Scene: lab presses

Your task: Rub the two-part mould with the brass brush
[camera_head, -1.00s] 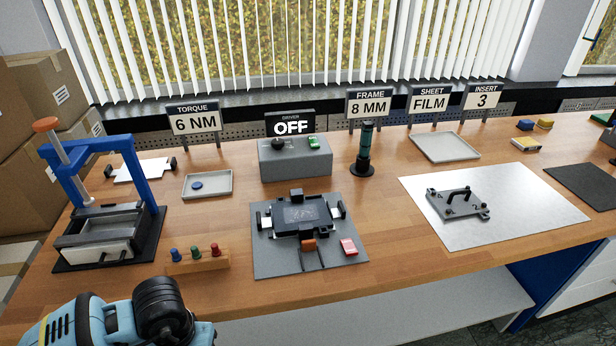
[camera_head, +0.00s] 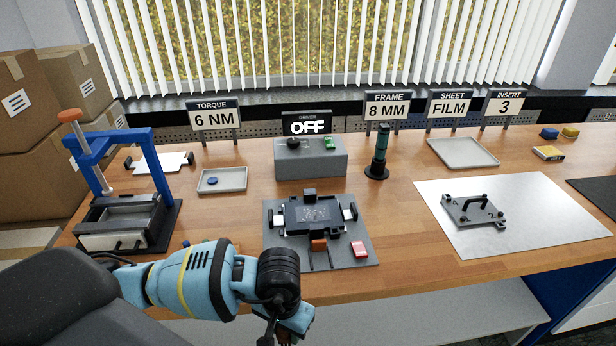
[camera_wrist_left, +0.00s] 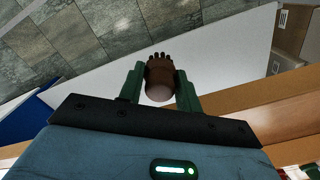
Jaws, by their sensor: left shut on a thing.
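The two-part mould appears to be the dark plate with pale speckles (camera_head: 312,213), held in a black fixture on a grey base. My left gripper (camera_head: 288,330) is at the bottom edge of the head view, in front of the table and below the fixture; its fingers are mostly cut off there. In the left wrist view its green fingers (camera_wrist_left: 160,85) are shut on a brown, rounded thing (camera_wrist_left: 161,76) with several short dark tips, which looks like the brass brush seen end-on. The brush is apart from the mould. My right gripper is out of view.
A blue press (camera_head: 110,175) stands at left. A grey driver box (camera_head: 310,160) reading OFF and a dark green upright tool (camera_head: 380,152) stand behind the fixture. A handled plate (camera_head: 472,210) lies on a metal sheet (camera_head: 540,228) at right. Wood between sheet and fixture is clear.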

